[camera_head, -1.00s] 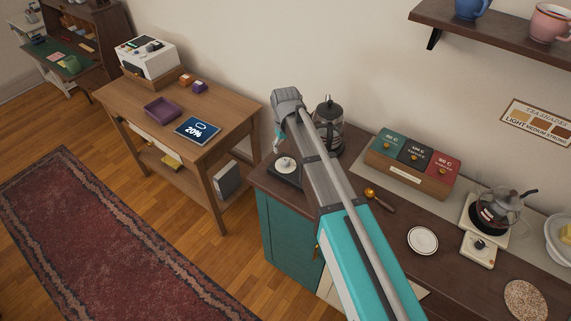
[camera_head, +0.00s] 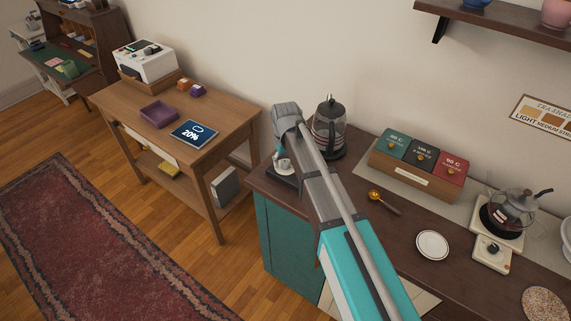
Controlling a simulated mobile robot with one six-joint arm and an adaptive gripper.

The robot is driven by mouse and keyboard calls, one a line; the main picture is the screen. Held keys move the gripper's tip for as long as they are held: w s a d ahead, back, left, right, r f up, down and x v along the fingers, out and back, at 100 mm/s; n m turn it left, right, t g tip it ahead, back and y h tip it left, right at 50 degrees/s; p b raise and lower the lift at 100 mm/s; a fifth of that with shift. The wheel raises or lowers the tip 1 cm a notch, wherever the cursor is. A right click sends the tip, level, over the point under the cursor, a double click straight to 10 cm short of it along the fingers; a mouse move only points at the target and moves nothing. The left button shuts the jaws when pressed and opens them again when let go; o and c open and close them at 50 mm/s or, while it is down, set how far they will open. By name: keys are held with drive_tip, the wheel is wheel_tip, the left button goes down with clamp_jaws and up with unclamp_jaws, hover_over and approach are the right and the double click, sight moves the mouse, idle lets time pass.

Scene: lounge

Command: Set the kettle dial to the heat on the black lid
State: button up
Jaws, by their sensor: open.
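A glass kettle with a black lid and handle (camera_head: 329,128) stands at the counter's back left. In front of it is a black block (camera_head: 284,180) with a pale round dial (camera_head: 283,165) on top; its setting is too small to read. A wooden box (camera_head: 408,178) has green (camera_head: 393,145), black (camera_head: 423,155) and red (camera_head: 451,167) lids with printed temperatures. The black lid's print looks like a three-digit value in C, but I cannot read it surely. My gripper (camera_head: 280,154) is open over the dial, mostly hidden by my wrist; contact cannot be told.
A glass pot (camera_head: 512,207) sits on a white warmer with its own black knob (camera_head: 492,251) at right. A brass scoop (camera_head: 383,201) and a white saucer (camera_head: 432,245) lie on the counter. A wooden side table (camera_head: 220,120) stands left, beyond a floor gap.

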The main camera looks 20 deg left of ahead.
drive_tip(key=shift+f, duration=0.1)
clamp_jaws()
idle(0.5)
drive_tip(key=shift+m, duration=0.3)
drive_tip(key=m, duration=1)
drive_tip(key=shift+d, duration=0.1)
drive_tip(key=m, duration=0.6)
drive_tip(key=shift+m, duration=0.4)
drive_tip(key=m, duration=0.6)
drive_tip(key=shift+m, duration=0.3)
